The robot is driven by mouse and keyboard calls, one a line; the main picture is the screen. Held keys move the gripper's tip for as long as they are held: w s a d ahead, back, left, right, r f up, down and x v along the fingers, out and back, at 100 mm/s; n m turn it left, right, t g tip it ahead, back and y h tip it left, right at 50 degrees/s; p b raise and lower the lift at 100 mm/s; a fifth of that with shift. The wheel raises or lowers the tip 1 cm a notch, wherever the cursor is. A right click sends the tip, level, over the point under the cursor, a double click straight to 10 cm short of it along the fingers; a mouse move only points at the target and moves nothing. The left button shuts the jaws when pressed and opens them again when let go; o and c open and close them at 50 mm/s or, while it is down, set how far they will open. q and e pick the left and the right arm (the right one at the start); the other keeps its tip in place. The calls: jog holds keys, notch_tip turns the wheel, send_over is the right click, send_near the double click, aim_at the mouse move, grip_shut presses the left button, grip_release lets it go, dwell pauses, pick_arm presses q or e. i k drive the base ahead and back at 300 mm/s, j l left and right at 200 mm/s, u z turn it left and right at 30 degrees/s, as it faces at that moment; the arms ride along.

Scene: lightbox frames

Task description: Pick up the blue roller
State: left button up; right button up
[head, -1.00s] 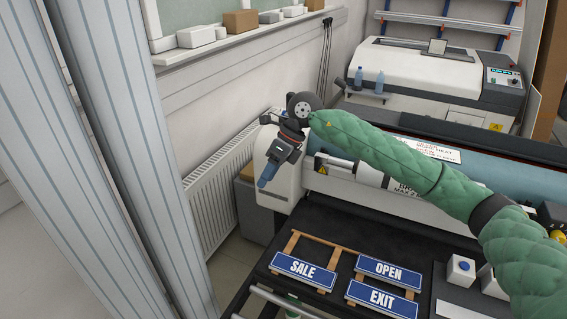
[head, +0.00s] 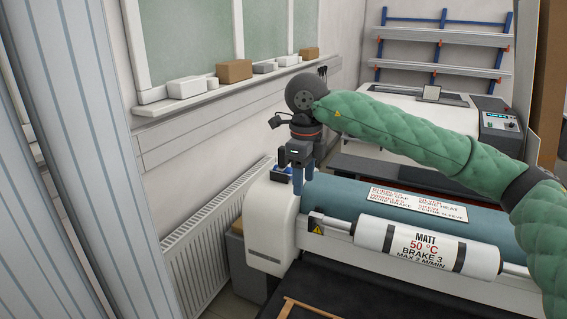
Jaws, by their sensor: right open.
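A long blue-teal roller (head: 365,205) lies across the top of the white laminating machine, its left end by the machine's white end housing (head: 268,222). No separate small blue roller can be made out. My right gripper (head: 302,178) points down over the left end of the machine, with blue fingers close to the housing and the roller's end. It is open, with nothing seen between its fingers; whether the fingertips touch anything cannot be told. My left gripper is not in view.
A white roll labelled MATT (head: 425,248) sits in front of the blue-teal roller. A radiator (head: 205,245) and a window ledge with small boxes (head: 234,70) are on the left. Another white machine (head: 400,110) stands behind.

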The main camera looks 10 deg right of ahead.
aim_at(281, 172)
jog(key=i, duration=0.9)
